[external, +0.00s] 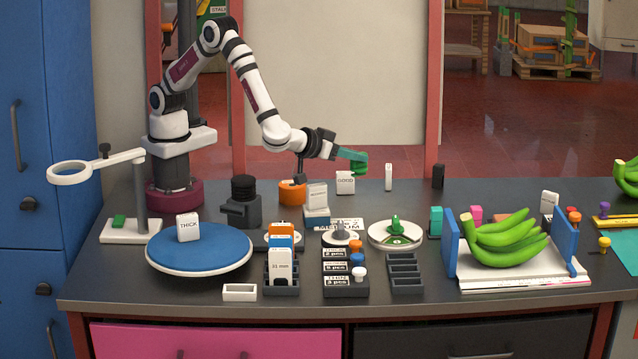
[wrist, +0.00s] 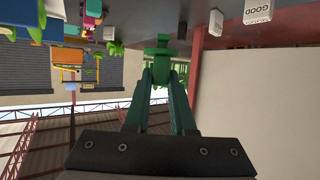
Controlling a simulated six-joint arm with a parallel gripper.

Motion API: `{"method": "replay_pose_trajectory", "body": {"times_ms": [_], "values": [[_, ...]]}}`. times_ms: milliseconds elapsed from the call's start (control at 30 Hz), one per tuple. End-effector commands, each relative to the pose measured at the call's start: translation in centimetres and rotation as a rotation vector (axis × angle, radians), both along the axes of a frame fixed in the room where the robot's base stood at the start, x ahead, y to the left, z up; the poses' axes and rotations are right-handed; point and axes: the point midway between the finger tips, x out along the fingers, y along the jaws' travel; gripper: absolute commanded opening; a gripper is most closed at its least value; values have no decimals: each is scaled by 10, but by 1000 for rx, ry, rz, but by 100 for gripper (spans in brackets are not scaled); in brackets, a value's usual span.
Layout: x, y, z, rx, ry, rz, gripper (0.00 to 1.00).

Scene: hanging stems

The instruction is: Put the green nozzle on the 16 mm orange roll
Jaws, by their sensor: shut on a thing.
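My gripper (external: 350,155), with green fingers, is raised above the back of the table, right of my base. In the wrist view its fingers (wrist: 163,80) are shut on a green flanged piece, which looks like the green nozzle (wrist: 162,45). In the external view that green piece (external: 360,168) hangs at the fingertips, clear of the table. An orange roll-like ring (external: 292,193) stands on the table left of and below my gripper. No 16 mm marking is legible. Another green piece (external: 395,227) sits on a white round dish (external: 378,242).
White blocks, one reading GOOD (external: 345,186), stand below my gripper. Nearby are a black camera-like object (external: 241,208), a rack of cards (external: 282,290), a blue turntable (external: 215,260), and green bananas (external: 500,250) between blue bookends. The table's back right strip is fairly clear.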

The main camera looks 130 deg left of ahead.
Motion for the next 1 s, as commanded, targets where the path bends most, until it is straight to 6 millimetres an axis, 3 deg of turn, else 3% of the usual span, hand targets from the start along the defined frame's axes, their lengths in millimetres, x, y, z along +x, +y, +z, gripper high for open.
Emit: {"method": "replay_pose_trajectory", "body": {"times_ms": [200,300,467,567,800,1000], "values": [[-113,-59,11,1,3,354,0],[-157,-81,16,2,1,481,0],[-196,-102,21,1,1,593,0],[-205,-93,16,4,4,615,0],[-219,-28,-24,2,5,618,0],[-225,4,-44,2,1,616,0]]}}
